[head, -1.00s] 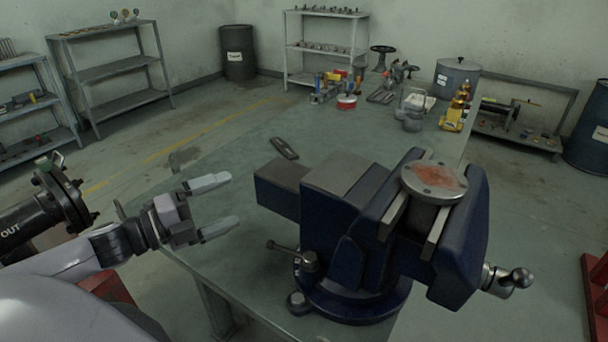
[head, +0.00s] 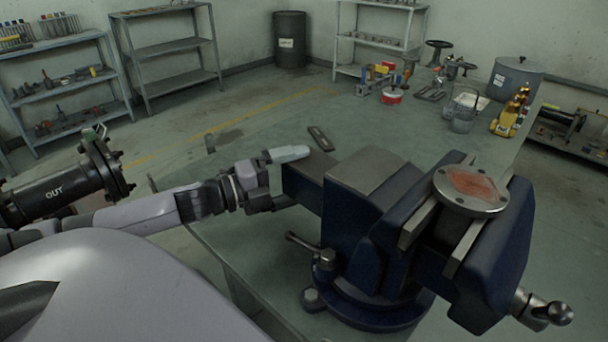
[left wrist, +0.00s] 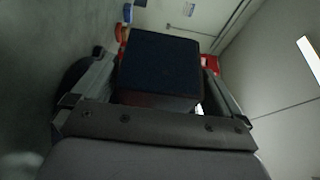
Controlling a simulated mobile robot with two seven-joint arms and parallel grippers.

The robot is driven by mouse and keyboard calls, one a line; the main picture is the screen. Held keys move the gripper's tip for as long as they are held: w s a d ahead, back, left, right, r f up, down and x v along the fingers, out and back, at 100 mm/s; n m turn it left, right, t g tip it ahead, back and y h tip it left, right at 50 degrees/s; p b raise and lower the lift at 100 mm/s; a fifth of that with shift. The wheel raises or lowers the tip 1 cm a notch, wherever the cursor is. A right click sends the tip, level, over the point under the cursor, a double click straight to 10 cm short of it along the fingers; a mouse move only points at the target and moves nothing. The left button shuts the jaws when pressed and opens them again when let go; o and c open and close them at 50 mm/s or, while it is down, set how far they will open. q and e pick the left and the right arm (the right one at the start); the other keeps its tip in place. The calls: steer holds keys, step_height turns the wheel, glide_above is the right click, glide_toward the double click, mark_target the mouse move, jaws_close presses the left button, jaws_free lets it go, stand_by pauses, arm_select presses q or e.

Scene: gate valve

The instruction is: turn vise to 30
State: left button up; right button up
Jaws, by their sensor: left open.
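The dark blue vise (head: 365,225) stands on the bench, with a round flanged metal disc (head: 470,190), reddish on top, held in its jaws. A screw handle with a ball end (head: 545,311) sticks out at its lower right, and a small lever (head: 303,243) is on its base. My left gripper (head: 284,177) is open at the vise's left end block. In the left wrist view the block (left wrist: 160,68) fills the gap between my left gripper's spread fingers (left wrist: 157,88); I cannot tell if they touch it. My right gripper is not in view.
The green bench top (head: 420,140) is mostly clear behind the vise. A small dark flat piece (head: 321,139) lies there. Tools, a red-and-white tin (head: 392,96) and a yellow brass item (head: 510,115) stand at the back.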

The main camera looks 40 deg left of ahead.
arm_select(q)
steer(key=shift+x, duration=1)
steer(key=c, duration=1.3)
